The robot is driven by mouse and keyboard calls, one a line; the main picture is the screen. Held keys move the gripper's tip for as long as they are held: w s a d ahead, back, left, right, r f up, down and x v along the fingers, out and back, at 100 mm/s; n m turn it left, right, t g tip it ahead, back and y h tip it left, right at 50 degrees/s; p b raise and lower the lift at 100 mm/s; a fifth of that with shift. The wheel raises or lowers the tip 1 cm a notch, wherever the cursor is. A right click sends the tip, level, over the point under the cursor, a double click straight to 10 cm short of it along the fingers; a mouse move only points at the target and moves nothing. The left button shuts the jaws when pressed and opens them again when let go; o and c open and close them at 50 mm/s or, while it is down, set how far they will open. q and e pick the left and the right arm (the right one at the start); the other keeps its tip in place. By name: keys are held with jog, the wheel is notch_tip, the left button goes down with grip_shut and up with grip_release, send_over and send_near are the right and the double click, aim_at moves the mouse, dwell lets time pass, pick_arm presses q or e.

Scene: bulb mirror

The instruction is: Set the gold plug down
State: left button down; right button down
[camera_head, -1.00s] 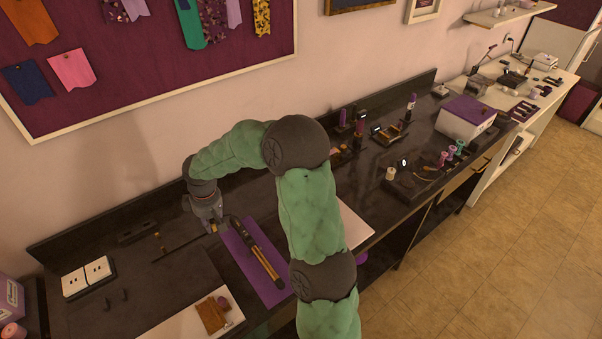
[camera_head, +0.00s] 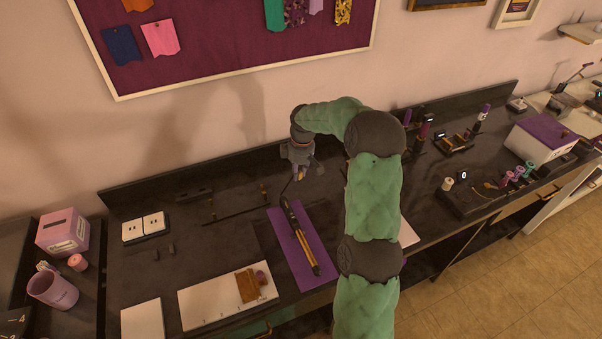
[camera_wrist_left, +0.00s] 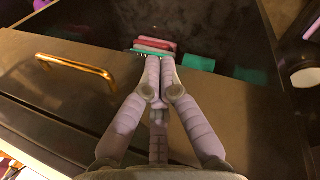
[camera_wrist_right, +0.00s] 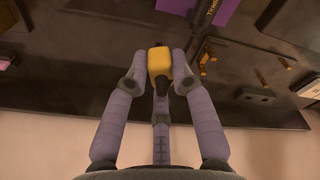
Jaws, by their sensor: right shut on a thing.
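The gold plug (camera_wrist_right: 159,62) is between the fingertips of my right gripper (camera_wrist_right: 159,70), with a dark part below it in the right wrist view. In the head view my right gripper (camera_head: 303,172) is over the dark counter near the back wall, beyond the far end of the purple mat (camera_head: 318,262). A black and gold styling iron (camera_head: 300,240) lies on the mat. My left gripper (camera_wrist_left: 160,80) shows only in the left wrist view, its fingertips together. A pink and teal comb-like thing (camera_wrist_left: 155,46) is just past them; I cannot tell whether they touch.
A white double socket plate (camera_head: 146,227) lies at left on the dark counter (camera_head: 200,265). A white board (camera_head: 225,300) with a brown block (camera_head: 247,286) is in front. Styling tools crowd the right. The counter left of the mat is mostly clear.

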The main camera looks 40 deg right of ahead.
jog(key=w+d+f, duration=0.1)
jog(key=w+f, duration=0.1)
jog(key=w+d+f, duration=0.4)
jog(key=w, duration=0.1)
jog(key=shift+f+b, duration=0.35)
jog(key=shift+b, duration=0.05)
jog(key=shift+w+d+f, duration=0.25)
jog(key=shift+w+f, duration=0.15)
jog(key=shift+f, duration=1.75)
jog(key=shift+f+b, duration=0.15)
jog(key=shift+b, duration=0.2)
jog(key=c, duration=1.1)
grip_release()
jog(key=shift+o, duration=0.2)
notch_tip(320, 180, up, 12)
jog(key=s+p, duration=0.1)
jog(key=shift+d+p, duration=0.15)
jog(key=shift+p, duration=0.2)
